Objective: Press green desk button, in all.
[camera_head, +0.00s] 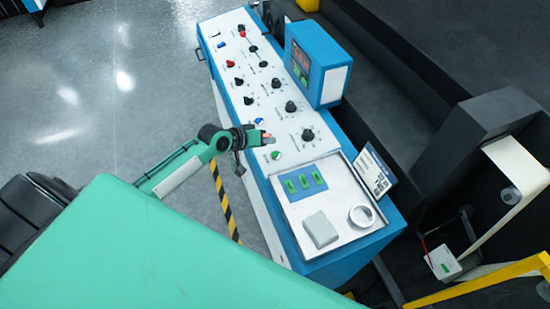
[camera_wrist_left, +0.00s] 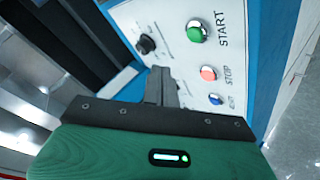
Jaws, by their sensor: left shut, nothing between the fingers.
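The green desk button (camera_head: 276,155) sits on the white sloped panel of the blue console. In the left wrist view the green button (camera_wrist_left: 196,32) stands beside the word START, with a pink-red STOP button (camera_wrist_left: 208,73) and a small blue button (camera_wrist_left: 214,98) in line with it. My left gripper (camera_head: 260,138) is over the panel near these buttons, apart from the green one. Its fingers (camera_wrist_left: 162,74) are shut and empty, pointing at the panel to one side of the buttons. My right gripper is not in view.
Several black knobs (camera_head: 290,106) line the panel. A blue display box (camera_head: 317,62) stands on the console's far edge. A metal tray (camera_head: 345,239) holds green pieces, a grey block (camera_head: 320,229) and a white ring (camera_head: 361,216). Open grey floor lies to the left.

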